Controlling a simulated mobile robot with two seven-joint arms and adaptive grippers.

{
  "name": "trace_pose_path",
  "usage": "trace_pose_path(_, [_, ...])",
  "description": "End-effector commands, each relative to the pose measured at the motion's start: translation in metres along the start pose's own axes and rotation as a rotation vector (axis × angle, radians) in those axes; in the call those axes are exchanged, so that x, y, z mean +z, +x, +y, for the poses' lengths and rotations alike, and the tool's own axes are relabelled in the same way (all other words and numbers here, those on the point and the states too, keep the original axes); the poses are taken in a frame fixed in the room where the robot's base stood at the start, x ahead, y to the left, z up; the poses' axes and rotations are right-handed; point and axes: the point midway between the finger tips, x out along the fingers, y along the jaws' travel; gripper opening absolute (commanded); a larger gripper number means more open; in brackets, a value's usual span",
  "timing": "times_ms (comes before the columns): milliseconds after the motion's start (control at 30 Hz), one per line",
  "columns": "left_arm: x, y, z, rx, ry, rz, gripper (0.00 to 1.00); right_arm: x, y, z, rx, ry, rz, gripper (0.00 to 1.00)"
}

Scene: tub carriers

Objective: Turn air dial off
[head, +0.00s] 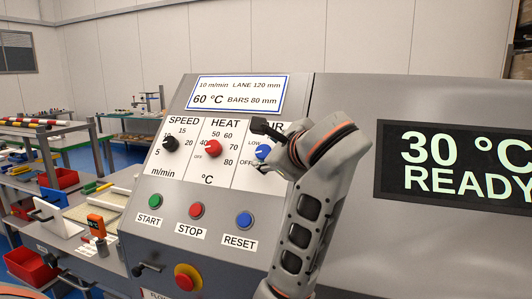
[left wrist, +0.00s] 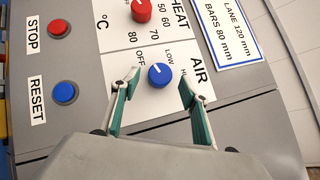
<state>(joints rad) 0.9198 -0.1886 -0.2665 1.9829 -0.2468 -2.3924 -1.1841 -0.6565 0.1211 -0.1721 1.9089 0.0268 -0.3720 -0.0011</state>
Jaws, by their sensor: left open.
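The blue AIR dial (head: 262,152) is on the sloped control panel, partly beside my left gripper (head: 268,138) in the head view. In the left wrist view the AIR dial (left wrist: 160,76) shows clearly, with OFF, LOW and another label partly hidden around it. Its white mark points up and slightly left there, toward the side between OFF and LOW. My left gripper (left wrist: 160,84) is open, with one green-padded finger on each side of the dial. Gaps show between the fingers and the dial; I cannot tell the height above the panel. My right gripper is not in view.
The red HEAT dial (head: 213,147) and black SPEED dial (head: 170,144) are left of the AIR dial. Below are START (head: 155,200), STOP (head: 196,210) and RESET (head: 244,220) buttons and a red emergency knob (head: 188,278). A screen (head: 455,165) reads 30 °C READY.

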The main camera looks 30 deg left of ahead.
Motion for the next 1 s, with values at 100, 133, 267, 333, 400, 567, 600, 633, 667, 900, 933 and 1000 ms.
trace_pose_path(100, [-0.001, -0.021, -0.001, -0.003, -0.001, 0.004, 0.45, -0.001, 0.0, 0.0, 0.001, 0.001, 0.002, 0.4])
trace_pose_path(133, [-0.001, -0.026, -0.001, -0.003, -0.001, 0.004, 0.45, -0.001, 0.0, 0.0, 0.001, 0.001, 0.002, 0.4])
trace_pose_path(267, [0.0, -0.041, -0.001, -0.002, -0.001, 0.002, 0.45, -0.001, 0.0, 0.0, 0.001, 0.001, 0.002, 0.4])
trace_pose_path(333, [0.0, -0.046, 0.0, -0.001, -0.002, 0.001, 0.45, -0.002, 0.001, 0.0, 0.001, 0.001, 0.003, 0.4])
trace_pose_path(400, [0.0, -0.049, 0.0, -0.001, -0.002, 0.001, 0.45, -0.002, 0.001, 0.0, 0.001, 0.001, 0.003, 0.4])
trace_pose_path(567, [0.001, -0.05, 0.0, -0.001, -0.001, 0.0, 0.45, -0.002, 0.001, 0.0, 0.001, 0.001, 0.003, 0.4])
trace_pose_path(600, [0.001, -0.05, 0.0, -0.001, -0.001, 0.0, 0.45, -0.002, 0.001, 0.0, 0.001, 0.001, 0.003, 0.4])
trace_pose_path(633, [0.001, -0.05, 0.0, -0.001, -0.001, 0.0, 0.45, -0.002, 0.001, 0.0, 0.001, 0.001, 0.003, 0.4])
trace_pose_path(667, [0.001, -0.05, 0.0, -0.001, -0.001, 0.0, 0.45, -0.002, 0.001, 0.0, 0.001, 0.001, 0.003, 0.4])
trace_pose_path(900, [0.001, -0.05, 0.0, -0.001, -0.001, 0.0, 0.45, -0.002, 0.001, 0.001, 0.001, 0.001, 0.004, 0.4])
trace_pose_path(933, [0.001, -0.05, 0.0, -0.001, -0.001, 0.0, 0.45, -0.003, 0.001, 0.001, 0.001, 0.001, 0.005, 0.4])
trace_pose_path(1000, [0.001, -0.05, 0.0, -0.001, -0.001, 0.0, 0.45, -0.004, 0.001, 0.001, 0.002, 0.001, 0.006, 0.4])
